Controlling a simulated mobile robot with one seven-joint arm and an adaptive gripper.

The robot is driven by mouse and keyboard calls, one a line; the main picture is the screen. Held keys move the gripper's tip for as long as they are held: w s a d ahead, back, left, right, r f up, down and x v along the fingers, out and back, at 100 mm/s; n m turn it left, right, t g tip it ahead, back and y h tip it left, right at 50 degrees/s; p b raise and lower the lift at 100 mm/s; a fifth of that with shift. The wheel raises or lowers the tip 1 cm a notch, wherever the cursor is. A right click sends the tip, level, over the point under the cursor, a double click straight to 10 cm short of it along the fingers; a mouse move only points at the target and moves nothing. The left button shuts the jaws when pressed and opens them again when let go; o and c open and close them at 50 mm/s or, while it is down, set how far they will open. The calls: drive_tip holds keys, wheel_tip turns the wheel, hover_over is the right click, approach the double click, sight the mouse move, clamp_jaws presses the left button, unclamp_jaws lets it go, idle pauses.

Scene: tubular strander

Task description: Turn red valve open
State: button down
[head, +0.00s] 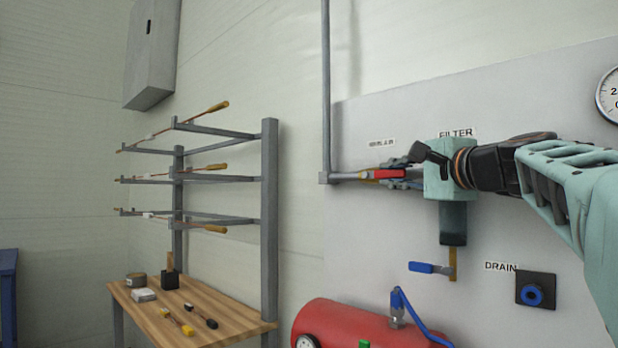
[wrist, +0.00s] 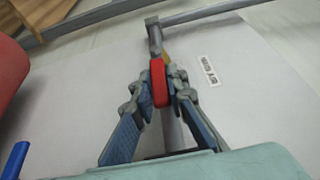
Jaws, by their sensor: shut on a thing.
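The red valve handle (head: 388,174) sits on a grey pipe on the panel, left of the filter (head: 452,180). In the head view it points right, in line with the pipe. In the wrist view the red handle (wrist: 159,83) stands between the two fingers of my gripper (wrist: 159,97). My gripper is shut on the handle, with a finger on each side of it. A brass-coloured valve body (wrist: 166,58) shows just beyond the handle.
A blue-handled drain valve (head: 430,268) hangs below the filter. A red tank (head: 350,325) with a blue lever stands below. A wooden bench (head: 215,322) with tools and a rack (head: 270,200) stand at left. A gauge (head: 609,94) is at upper right.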

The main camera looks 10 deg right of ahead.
drive_tip(key=c, duration=1.9)
unclamp_jaws()
drive_tip(key=shift+r, duration=0.1)
drive_tip(key=shift+r, duration=4.9)
drive_tip(key=shift+c, duration=0.6)
